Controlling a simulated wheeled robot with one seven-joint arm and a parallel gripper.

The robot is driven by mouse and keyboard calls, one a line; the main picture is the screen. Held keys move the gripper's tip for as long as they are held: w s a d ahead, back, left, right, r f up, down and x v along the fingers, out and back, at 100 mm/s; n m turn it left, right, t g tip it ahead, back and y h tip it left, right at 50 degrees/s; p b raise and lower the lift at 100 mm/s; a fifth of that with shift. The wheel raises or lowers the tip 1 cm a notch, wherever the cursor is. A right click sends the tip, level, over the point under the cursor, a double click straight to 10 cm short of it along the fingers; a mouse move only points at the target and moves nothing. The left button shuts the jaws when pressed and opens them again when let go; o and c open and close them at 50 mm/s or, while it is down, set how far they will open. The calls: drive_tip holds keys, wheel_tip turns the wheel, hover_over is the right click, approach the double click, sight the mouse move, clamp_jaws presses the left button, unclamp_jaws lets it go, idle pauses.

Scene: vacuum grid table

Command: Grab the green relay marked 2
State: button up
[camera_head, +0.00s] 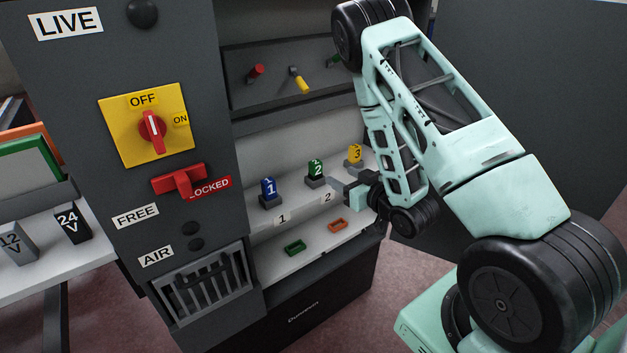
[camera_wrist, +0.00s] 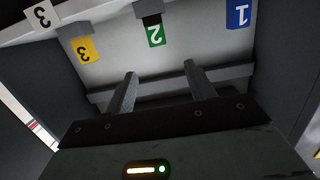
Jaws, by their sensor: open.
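The green relay marked 2 (camera_head: 316,169) sits upright in a grey socket on the cabinet shelf, between the blue relay marked 1 (camera_head: 269,188) and the yellow relay marked 3 (camera_head: 355,154). My gripper (camera_head: 340,188) is open and empty, just right of and in front of the green relay. In the wrist view the green relay (camera_wrist: 155,37) appears upside down, ahead of and roughly centred between the two spread fingers (camera_wrist: 160,84), apart from them. The blue relay (camera_wrist: 238,14) and yellow relay (camera_wrist: 84,48) flank it there.
Number labels 1 (camera_head: 282,219) and 2 (camera_head: 327,197) mark the shelf edge. A green tray (camera_head: 295,247) and an orange tray (camera_head: 337,226) lie below. The switch column (camera_head: 185,240) stands left of the opening.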

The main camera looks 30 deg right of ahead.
sight(313, 161)
drive_tip(key=w+b, duration=0.3)
drive_tip(key=w+f+b, duration=0.1)
drive_tip(key=w+b, duration=0.4)
drive_tip(key=w, duration=0.1)
drive_tip(key=shift+w+a+f+b, duration=0.15)
drive_tip(key=shift+f+b, duration=0.1)
drive_tip(key=shift+b, duration=0.15)
drive_tip(key=shift+w+f, duration=0.2)
drive_tip(key=shift+w, duration=0.7)
drive_tip(key=shift+w+f, duration=0.2)
drive_tip(key=shift+w, duration=0.75)
drive_tip(key=shift+w+f, duration=0.2)
drive_tip(key=shift+w, duration=0.7)
drive_tip(key=c, duration=1.1)
